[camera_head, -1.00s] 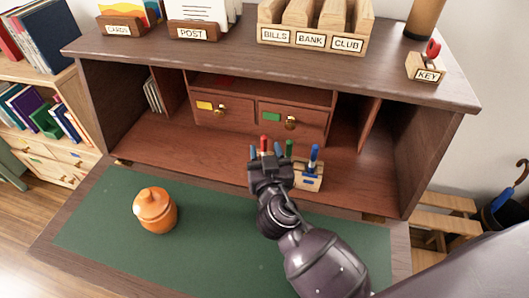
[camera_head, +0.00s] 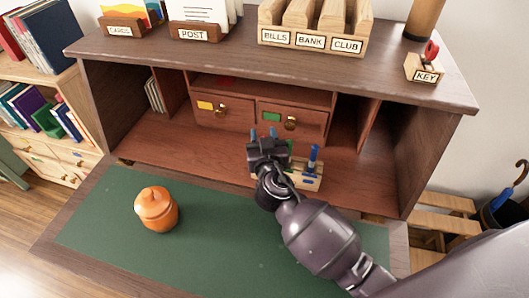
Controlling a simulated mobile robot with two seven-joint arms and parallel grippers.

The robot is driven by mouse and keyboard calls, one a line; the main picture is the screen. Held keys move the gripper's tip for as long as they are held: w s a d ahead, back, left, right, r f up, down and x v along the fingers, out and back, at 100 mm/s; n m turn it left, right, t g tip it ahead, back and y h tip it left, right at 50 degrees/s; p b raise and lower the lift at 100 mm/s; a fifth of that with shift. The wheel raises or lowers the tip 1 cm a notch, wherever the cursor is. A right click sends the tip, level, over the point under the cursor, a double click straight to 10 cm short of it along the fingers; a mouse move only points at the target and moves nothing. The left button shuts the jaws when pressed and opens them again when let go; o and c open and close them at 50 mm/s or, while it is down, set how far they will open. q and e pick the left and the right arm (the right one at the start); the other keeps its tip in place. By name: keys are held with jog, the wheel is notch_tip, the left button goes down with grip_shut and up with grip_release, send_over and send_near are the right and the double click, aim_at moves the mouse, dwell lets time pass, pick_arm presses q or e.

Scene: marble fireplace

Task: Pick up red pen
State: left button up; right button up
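The red pen is not visible now; my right gripper covers the spot where it showed before. My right gripper (camera_head: 263,134) is at the left part of the wooden pen holder (camera_head: 315,183), pointing away from me. Its two blue-tipped fingers stand apart, with no red showing between the tips. Whether the pen is lower between the fingers is hidden by the hand. A blue pen (camera_head: 313,157) stands upright in the holder, right of the gripper. A bit of a green pen (camera_head: 290,146) shows beside the hand. My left gripper is not in view.
The holder stands at the front of the desk's open compartment, below two small drawers (camera_head: 224,112). An orange lidded jar (camera_head: 156,210) stands on the green desk mat (camera_head: 105,220) to the left. The desk's top shelf (camera_head: 215,60) overhangs the compartment. The mat's middle is clear.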

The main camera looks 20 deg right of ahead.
grip_shut()
jog(key=shift+r, duration=0.1)
